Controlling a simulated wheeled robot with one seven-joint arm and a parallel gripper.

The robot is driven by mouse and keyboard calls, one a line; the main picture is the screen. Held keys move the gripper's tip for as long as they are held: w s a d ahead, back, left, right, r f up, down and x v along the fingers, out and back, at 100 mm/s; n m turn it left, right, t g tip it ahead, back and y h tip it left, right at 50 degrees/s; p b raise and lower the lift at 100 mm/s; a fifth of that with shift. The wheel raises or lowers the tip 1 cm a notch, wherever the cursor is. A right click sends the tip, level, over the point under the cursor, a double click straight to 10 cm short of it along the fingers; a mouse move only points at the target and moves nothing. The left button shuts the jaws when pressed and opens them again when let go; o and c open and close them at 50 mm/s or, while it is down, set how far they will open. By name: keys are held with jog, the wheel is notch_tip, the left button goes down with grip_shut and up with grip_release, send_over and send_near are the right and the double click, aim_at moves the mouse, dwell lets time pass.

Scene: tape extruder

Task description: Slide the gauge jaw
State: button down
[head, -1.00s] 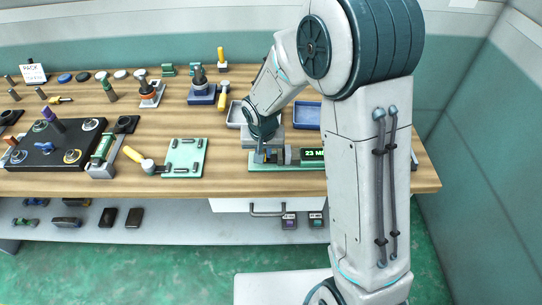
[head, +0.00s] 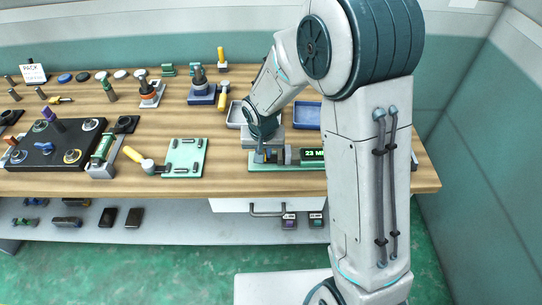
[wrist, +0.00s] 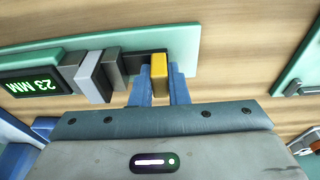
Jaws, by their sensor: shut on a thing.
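The gauge lies on a green base plate (head: 288,169) at the front edge of the bench. Its dark display (wrist: 38,84) reads 23 MM. In the wrist view, light and dark grey jaw blocks (wrist: 92,76) stand beside the display, and a dark bar (wrist: 146,57) runs from them toward a yellow tab (wrist: 159,76). My gripper (wrist: 160,78) is shut on the yellow tab, with one blue finger on each side. In the head view my gripper (head: 262,157) is over the left part of the gauge, and the tab cannot be made out there.
A green plate with pegs and a yellow-handled tool (head: 184,158) lies left of the gauge. A grey tray (head: 236,114) and a blue tray (head: 307,115) stand behind. A black fixture (head: 55,147) is farther left. Bare wood lies between the green plates.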

jog(key=shift+a, duration=0.15)
jog(key=shift+a+b, duration=0.45)
jog(key=shift+a, duration=0.55)
jog(key=c, duration=1.3)
grip_release()
jog(key=p+v, duration=0.4)
jog(key=v, duration=0.4)
jog(key=shift+w, duration=0.1)
